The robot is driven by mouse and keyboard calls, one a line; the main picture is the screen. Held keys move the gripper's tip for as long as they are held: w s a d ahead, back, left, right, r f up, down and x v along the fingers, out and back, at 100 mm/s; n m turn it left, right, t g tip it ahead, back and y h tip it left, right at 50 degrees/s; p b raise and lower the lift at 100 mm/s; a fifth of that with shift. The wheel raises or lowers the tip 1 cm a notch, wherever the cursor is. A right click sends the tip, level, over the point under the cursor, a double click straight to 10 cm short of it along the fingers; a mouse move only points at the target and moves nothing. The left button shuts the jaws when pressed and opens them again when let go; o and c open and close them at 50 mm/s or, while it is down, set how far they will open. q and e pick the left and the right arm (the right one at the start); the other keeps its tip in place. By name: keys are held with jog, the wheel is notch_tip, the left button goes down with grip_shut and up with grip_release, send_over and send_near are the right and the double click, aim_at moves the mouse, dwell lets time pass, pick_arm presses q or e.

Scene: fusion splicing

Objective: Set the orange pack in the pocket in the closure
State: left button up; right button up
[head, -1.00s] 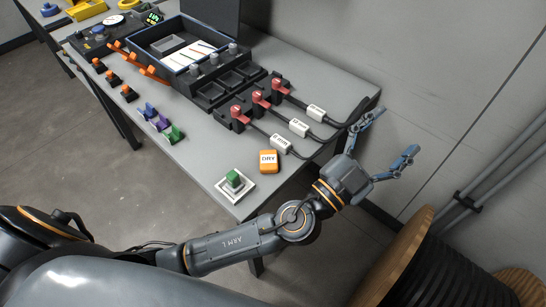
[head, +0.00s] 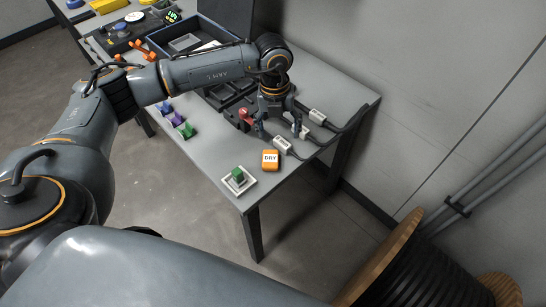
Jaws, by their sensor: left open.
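The orange pack (head: 270,165), labelled DRY, lies on the table near its front right corner. The open closure box (head: 168,26) stands at the back of the table, with a grey pocket (head: 185,42) in its left part. My left arm passes in front of the closure and hides its near side. My left gripper (head: 278,129) is open and empty, pointing down over the cable plugs, a little behind the orange pack and apart from it. My right gripper is not in view.
A green block on a white base (head: 238,181) sits left of the pack at the table corner. A red clamp (head: 247,117) and white-labelled cables (head: 283,146) lie beside and below the gripper. Blue, purple and green clips (head: 188,131) line the left edge.

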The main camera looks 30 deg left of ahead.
pick_arm(q)
jog(key=a, duration=0.2)
jog(key=p, duration=0.2)
send_over(270, 158)
jog(key=shift+y, duration=0.4)
notch_tip(270, 158, down, 7)
jog(key=shift+d+f, duration=0.1)
jog(key=shift+f, duration=0.7)
notch_tip(270, 158, down, 4)
jog(key=shift+f+p, duration=0.15)
jog(key=shift+p, duration=0.65)
jog(key=c, duration=1.2)
jog(key=shift+c, duration=0.2)
